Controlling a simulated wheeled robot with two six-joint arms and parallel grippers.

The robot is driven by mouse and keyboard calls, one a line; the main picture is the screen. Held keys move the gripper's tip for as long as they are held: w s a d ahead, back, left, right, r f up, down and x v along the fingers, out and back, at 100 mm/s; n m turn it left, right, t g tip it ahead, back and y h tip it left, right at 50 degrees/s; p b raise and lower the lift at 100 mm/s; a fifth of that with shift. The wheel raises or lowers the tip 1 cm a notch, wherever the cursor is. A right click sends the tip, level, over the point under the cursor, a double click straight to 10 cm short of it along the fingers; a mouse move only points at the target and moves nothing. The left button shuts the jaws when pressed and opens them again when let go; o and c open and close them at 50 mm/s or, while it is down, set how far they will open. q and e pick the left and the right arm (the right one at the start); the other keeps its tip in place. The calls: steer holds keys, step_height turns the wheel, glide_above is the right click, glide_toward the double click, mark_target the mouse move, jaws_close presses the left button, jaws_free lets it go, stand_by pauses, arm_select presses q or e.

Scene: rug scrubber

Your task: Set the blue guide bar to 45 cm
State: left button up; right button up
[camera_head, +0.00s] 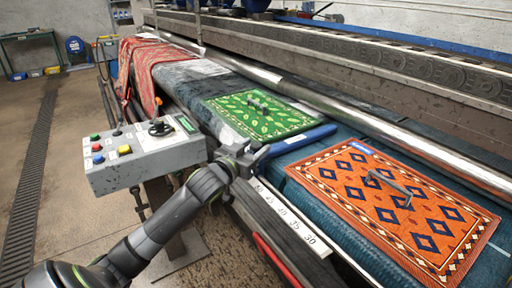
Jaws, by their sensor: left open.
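The blue guide bar (298,142) lies across the machine bed between the green rug (228,112) and the orange rug (335,176). My left gripper (262,152) is open at the near end of the bar. It hides that end, and I cannot tell whether the fingers touch it. A white scale strip (287,217) runs along the front edge, with readable marks of 45, 40, 35 and 30 falling toward the lower right. The bar's near end lies beyond the 45 mark, on the higher-number side. My right gripper is not in view.
A grey control box (150,160) with coloured buttons and a knob stands left of the bed, close to my left arm. A long metal roller (345,115) runs behind the rugs. Handles (388,184) stand up from both rugs. A red patterned rug (160,66) hangs farther back.

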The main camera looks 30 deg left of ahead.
arm_select(q)
steer(key=shift+w, duration=0.55)
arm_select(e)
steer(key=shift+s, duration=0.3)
